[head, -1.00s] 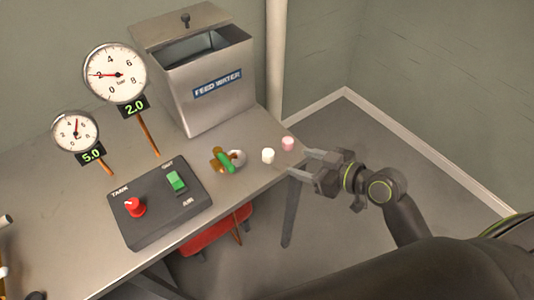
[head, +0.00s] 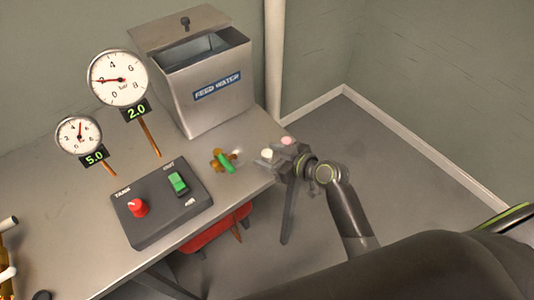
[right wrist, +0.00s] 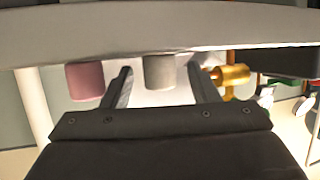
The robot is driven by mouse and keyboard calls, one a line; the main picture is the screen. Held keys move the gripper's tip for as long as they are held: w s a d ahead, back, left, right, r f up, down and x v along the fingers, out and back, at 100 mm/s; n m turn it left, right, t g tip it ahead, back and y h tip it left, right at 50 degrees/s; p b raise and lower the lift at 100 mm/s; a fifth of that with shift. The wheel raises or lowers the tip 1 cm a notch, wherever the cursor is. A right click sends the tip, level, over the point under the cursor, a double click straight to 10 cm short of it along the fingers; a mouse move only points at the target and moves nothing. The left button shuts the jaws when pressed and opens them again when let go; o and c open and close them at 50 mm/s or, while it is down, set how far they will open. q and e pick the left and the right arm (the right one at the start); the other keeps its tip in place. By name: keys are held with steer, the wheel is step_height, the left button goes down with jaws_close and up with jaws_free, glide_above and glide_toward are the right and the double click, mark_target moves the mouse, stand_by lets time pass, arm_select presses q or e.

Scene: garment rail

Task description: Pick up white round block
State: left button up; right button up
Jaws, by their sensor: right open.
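The white round block (head: 266,154) stands near the right end of the grey table (head: 75,215). In the right wrist view, the white block (right wrist: 160,72) shows between the two fingers of my right gripper (right wrist: 161,88), with gaps on both sides. My right gripper (head: 278,158) is open at the table's right edge, close to the white block; its fingers are partly hidden in the head view. A pink round block (head: 287,141) stands beside the white one, and it shows outside the fingers in the right wrist view (right wrist: 85,81). My left gripper is not in view.
A brass valve with a green handle (head: 227,163) sits left of the white block. A feed water tank (head: 215,105) stands behind. A black switch box (head: 160,212) and two gauges (head: 118,78) are further left. Open floor (head: 400,190) lies to the right.

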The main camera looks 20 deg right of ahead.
steer(key=shift+w+a+f, duration=0.25)
steer(key=shift+w+a, duration=0.05)
steer(key=shift+w, duration=0.1)
steer(key=shift+c, duration=0.4)
steer(key=c, duration=1)
steer(key=shift+o, duration=0.2)
steer(key=shift+r, duration=0.15)
